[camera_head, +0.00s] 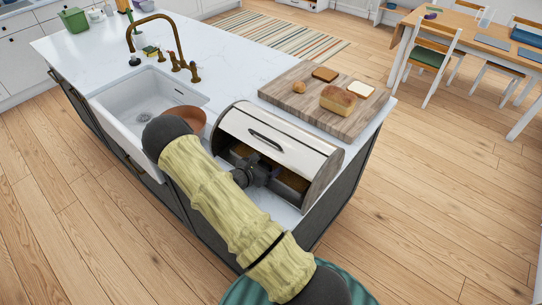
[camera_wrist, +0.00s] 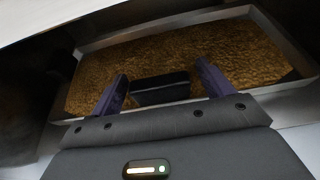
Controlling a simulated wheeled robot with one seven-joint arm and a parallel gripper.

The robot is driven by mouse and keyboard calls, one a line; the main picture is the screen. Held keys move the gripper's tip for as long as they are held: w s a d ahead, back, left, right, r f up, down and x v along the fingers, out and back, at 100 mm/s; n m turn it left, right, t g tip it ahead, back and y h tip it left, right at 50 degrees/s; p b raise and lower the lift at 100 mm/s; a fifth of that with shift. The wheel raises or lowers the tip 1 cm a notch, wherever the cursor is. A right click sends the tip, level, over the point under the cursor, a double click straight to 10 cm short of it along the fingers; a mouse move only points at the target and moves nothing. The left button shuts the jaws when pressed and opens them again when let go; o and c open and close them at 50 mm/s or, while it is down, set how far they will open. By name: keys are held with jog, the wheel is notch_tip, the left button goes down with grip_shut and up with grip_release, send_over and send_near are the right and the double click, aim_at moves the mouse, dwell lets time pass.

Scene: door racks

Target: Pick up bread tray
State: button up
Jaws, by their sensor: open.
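A bread box (camera_head: 275,146) with a white front lid and grey wood-look ends sits on the island counter, its lower front open. Inside it in the wrist view is a metal-rimmed tray (camera_wrist: 284,42) with a brown, grainy inside. My gripper (camera_head: 262,172) is at the opening of the box; its tips are hard to make out in the head view. In the wrist view my gripper (camera_wrist: 162,76) has its two purple fingers spread apart over the tray. A dark block (camera_wrist: 160,88) shows between them; I cannot tell whether they touch it.
A wooden board (camera_head: 330,112) behind the box holds a loaf (camera_head: 338,99), bread slices and a roll. A white sink (camera_head: 150,103) with a brass faucet (camera_head: 157,38) lies to the left. A brown round item (camera_head: 188,117) is partly hidden by my arm. Open floor lies to the right.

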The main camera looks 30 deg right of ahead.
aim_at(265, 151)
jog(key=shift+w+d+f, duration=0.1)
jog(key=shift+d+f, duration=0.05)
jog(key=shift+d, duration=0.15)
jog(key=c, duration=1.2)
jog(key=shift+a, duration=0.1)
jog(key=shift+a+r+b, duration=0.1)
jog(key=shift+r+b, duration=0.15)
jog(key=shift+b, duration=0.3)
jog(key=shift+r, duration=0.4)
notch_tip(265, 151, up, 6)
jog(key=shift+a+f+b, duration=0.1)
jog(key=shift+b, duration=1.1)
jog(key=s+a+b, duration=0.1)
jog(key=s+a, duration=0.1)
jog(key=a, duration=0.4)
jog(key=s+a+b, duration=0.2)
jog(key=s+a, duration=0.1)
jog(key=a, duration=0.3)
jog(key=s+a+b, duration=0.1)
jog(key=s+a, duration=0.1)
jog(key=a, duration=0.4)
jog(key=shift+s, duration=0.25)
